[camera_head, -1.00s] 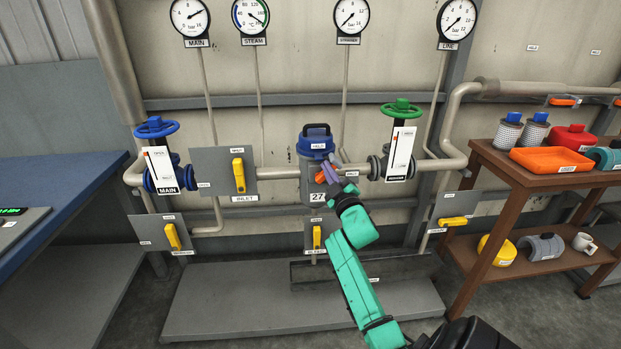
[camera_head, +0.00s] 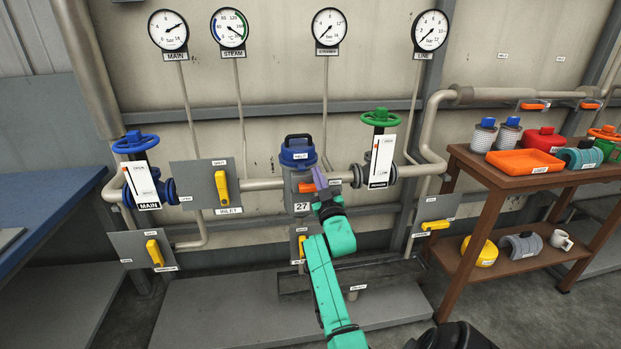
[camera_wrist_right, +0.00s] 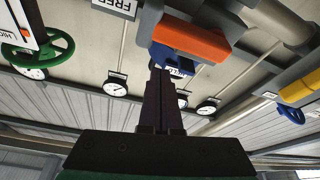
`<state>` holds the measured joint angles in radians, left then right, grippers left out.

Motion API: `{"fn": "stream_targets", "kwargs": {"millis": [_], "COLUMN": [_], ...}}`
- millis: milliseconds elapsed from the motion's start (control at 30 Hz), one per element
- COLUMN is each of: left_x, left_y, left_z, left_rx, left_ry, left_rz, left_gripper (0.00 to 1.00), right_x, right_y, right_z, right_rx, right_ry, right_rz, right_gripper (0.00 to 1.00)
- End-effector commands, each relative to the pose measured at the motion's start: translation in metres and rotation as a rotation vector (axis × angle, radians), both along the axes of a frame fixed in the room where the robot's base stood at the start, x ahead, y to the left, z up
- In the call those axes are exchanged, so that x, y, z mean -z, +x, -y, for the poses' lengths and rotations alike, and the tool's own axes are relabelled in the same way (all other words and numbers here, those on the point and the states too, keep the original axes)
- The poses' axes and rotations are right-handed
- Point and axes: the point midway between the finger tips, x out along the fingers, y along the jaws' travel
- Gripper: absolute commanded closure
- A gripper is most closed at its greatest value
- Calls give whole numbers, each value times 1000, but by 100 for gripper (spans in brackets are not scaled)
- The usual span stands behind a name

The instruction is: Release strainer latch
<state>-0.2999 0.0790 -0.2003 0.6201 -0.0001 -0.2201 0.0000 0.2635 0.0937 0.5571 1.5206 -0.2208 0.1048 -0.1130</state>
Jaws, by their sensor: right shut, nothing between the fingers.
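The strainer stands at the middle of the pipe line, with a blue lid (camera_head: 298,155) and handle on a grey body (camera_head: 296,178) marked 27. Its orange latch (camera_head: 306,187) is on the front of the body, just below the lid. My right gripper (camera_head: 319,178) is shut and empty, its purple fingers just right of the latch. In the right wrist view the dark fingers (camera_wrist_right: 162,78) point up toward the orange latch (camera_wrist_right: 190,42) and end close beside it. The blue lid (camera_wrist_right: 178,64) shows past it. Contact with the latch cannot be told. My left gripper is out of view.
A green handwheel valve (camera_head: 380,117) stands right of the strainer and a blue one (camera_head: 135,142) far left. Yellow lever handles (camera_head: 221,188) sit on grey plates. A brown shelf (camera_head: 480,167) with parts is at the right, a blue-topped bench (camera_head: 50,195) at the left.

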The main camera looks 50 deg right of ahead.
Motion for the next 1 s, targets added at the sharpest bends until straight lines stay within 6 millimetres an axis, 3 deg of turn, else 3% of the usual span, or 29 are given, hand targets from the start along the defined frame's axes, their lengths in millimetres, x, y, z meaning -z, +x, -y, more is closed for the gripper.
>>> {"fn": "stream_targets", "kwargs": {"millis": [33, 100, 300, 500, 1000], "left_x": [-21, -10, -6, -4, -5], "left_y": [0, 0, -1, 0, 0], "left_z": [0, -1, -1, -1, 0], "left_rx": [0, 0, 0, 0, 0], "left_ry": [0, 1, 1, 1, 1], "left_rz": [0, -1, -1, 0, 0], "left_gripper": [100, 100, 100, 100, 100], "right_x": [-24, -5, 12, 20, 20], "right_y": [3, -10, -48, -70, -73], "right_z": [1, -9, -37, -53, -56], "right_rx": [-1, -3, -1, -2, -1], "right_ry": [0, 5, 4, 3, 1], "right_rz": [1, -4, -3, -1, -1], "right_gripper": [100, 100, 100, 100, 100]}}
